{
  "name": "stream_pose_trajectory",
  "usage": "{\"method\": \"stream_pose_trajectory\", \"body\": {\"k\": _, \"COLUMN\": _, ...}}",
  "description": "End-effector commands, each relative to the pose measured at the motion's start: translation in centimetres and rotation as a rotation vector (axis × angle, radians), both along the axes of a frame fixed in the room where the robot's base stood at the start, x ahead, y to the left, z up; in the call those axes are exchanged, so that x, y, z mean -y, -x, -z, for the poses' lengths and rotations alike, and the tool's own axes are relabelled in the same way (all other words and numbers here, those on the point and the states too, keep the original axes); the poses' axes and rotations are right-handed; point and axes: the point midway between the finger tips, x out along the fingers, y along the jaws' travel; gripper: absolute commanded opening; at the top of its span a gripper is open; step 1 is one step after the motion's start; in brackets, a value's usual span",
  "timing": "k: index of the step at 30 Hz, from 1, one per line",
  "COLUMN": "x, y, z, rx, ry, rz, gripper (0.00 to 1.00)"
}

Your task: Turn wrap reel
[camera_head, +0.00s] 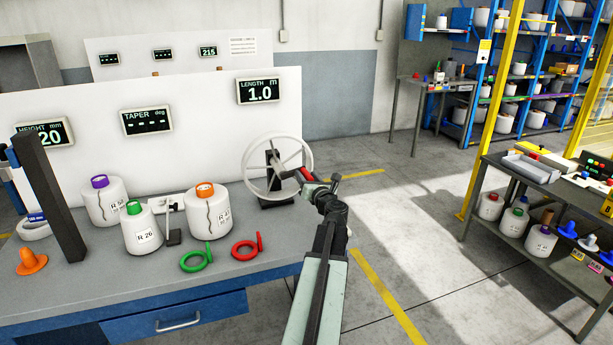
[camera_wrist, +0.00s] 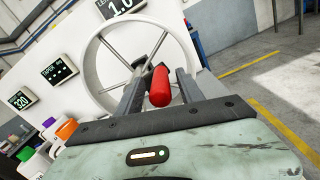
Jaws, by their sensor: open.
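The wrap reel (camera_head: 247,178) is a white spoked wheel on a dark stand at the right end of the workbench. Its red handle (camera_head: 306,174) sticks out toward my arm. In the wrist view the wheel (camera_wrist: 90,62) fills the upper middle, and the red handle (camera_wrist: 160,87) lies between my two fingers. My gripper (camera_wrist: 158,88) is open around the handle, with gaps on both sides. In the head view my gripper (camera_head: 312,183) is at the handle, partly hidden by its own wrist. The length display (camera_head: 258,91) reads 1.0 m.
White bobbins with purple (camera_head: 103,203), green (camera_head: 141,229) and orange (camera_head: 208,210) tops stand on the bench left of the reel. A green ring gauge (camera_head: 196,259) and a red one (camera_head: 247,247) lie in front. Open floor lies right of the bench.

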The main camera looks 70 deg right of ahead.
Motion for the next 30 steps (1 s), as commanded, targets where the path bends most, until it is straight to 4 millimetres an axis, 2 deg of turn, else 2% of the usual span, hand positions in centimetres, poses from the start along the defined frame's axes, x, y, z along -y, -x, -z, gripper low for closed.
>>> {"method": "stream_pose_trajectory", "body": {"k": 6, "x": -3.6, "y": 3.0, "z": 0.0, "rx": 0.000, "ry": 0.000, "rz": 0.003, "gripper": 0.45}}
{"method": "stream_pose_trajectory", "body": {"k": 10, "x": -4.8, "y": 4.2, "z": 0.0, "rx": 0.001, "ry": -0.001, "rz": 0.003, "gripper": 0.45}}
{"method": "stream_pose_trajectory", "body": {"k": 30, "x": -4.8, "y": 4.2, "z": 0.0, "rx": 0.001, "ry": -0.001, "rz": 0.001, "gripper": 0.45}}
